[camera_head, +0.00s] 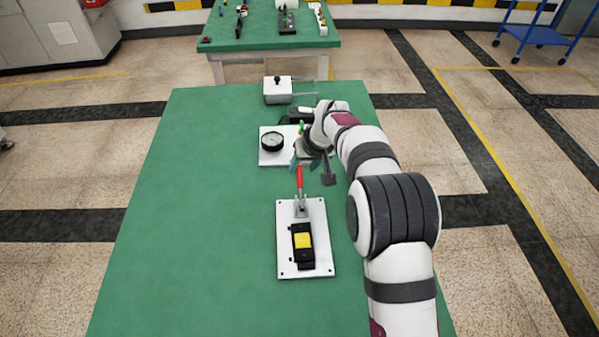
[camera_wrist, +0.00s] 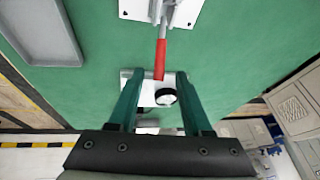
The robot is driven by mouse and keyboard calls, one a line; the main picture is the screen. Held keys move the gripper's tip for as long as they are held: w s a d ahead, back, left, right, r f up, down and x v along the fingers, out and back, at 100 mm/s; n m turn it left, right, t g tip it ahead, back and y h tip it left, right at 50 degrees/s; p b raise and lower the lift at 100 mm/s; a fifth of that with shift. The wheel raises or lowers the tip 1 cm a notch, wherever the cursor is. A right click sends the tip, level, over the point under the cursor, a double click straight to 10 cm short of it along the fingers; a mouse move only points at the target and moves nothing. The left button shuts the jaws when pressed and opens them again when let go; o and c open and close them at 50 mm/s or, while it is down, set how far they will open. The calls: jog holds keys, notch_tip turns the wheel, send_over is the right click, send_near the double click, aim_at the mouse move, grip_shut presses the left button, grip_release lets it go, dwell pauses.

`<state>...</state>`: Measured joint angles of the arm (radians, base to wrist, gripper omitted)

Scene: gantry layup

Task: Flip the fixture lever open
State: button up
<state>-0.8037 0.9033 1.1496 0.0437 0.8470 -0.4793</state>
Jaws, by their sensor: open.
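The fixture is a white plate (camera_head: 287,262) on the green table, bearing a black block with a yellow part (camera_head: 303,240) and a metal toggle clamp (camera_head: 301,207). Its lever has a red handle (camera_head: 299,179) whose free end points away from the block, toward my gripper. In the wrist view the red handle (camera_wrist: 161,58) comes down from the top, its tip appearing between my gripper's (camera_wrist: 158,75) two teal fingertips. The fingers are open, with a gap on both sides of the handle. Whether the handle lies at fingertip depth is unclear. In the head view my wrist partly hides the fingers.
Beyond the handle, a round dial gauge (camera_head: 271,141) sits on a white plate near my wrist. A white box with a black knob (camera_head: 277,91) stands at the far edge. A grey tray (camera_wrist: 75,57) shows in the wrist view. The table's left side (camera_head: 190,210) is clear.

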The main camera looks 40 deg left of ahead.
aim_at(300, 172)
jog(key=x, duration=0.5)
jog(key=shift+a+f, duration=0.1)
jog(key=shift+f, duration=0.15)
grip_shut()
dwell(1.1)
